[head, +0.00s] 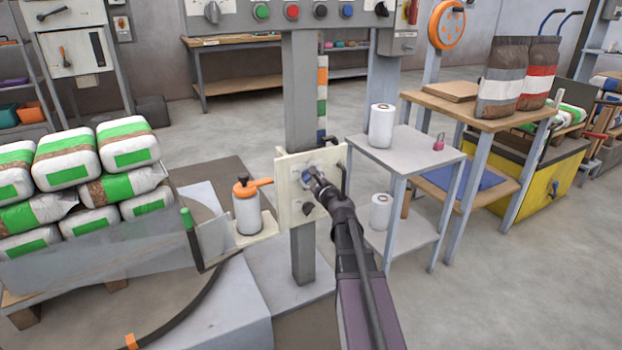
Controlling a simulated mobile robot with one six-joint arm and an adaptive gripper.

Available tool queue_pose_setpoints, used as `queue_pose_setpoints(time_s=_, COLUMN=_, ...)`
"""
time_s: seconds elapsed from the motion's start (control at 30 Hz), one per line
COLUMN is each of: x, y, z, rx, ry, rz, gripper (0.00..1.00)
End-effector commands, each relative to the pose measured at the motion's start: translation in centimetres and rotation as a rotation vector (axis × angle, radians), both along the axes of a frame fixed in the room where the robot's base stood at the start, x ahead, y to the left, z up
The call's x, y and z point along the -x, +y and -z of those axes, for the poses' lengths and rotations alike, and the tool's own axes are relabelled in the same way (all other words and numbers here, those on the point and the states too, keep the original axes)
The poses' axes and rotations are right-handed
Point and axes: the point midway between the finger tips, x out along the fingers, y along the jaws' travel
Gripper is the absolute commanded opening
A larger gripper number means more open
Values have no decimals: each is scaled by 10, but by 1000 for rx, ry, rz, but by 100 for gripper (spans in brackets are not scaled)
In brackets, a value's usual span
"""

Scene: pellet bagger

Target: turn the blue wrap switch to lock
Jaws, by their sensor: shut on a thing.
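A cream switch panel (289,217) is fixed to the grey post, low down. My gripper (312,177) is at the upper middle of this panel, shut on the switch there. A little blue-grey of the blue wrap switch (306,174) shows at the fingertips; the rest is hidden by my fingers. Its markings and the angle of its knob cannot be read. A second dark knob (308,208) shows just below my gripper, partly behind my arm.
An orange-topped canister (247,206) stands left of the panel. A grey side table (409,147) with white film rolls (381,126) stands close on the right. Wrapped white and green bags (68,162) are stacked at left. A control box with coloured buttons (292,11) is above.

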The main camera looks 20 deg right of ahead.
Motion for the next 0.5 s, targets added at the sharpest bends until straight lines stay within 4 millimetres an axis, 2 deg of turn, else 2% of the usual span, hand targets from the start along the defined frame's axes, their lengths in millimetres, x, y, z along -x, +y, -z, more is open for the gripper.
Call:
queue_pose_setpoints(time_s=0.4, x=-1, y=0, z=0, rx=-16, ry=0, rz=-1, gripper=21)
queue_pose_setpoints(time_s=0.43, x=-1, y=0, z=0, rx=-16, ry=0, rz=-1, gripper=74)
queue_pose_setpoints(time_s=0.5, x=-1, y=0, z=0, rx=-16, ry=0, rz=-1, gripper=95)
